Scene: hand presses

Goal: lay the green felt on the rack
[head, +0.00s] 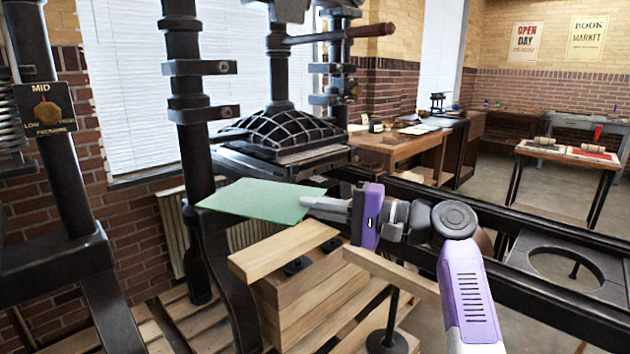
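The green felt (262,200) is a flat, thin sheet held roughly level in the air, above and behind the wooden block stack. My gripper (325,207) is shut on the felt's right edge, with its fingers pointing left. The felt's far side reaches toward the dark press frame, and its left corner overlaps a press post in the picture. I cannot tell for certain which thing is the rack; a pale slatted piece (172,232) stands low behind the press post, partly hidden.
A black hand press (285,135) stands just behind the felt, with thick posts at left. Dark rails (440,197) run to the right. A wooden block stack (300,290) with a board on top is below. Desks (400,145) stand farther back.

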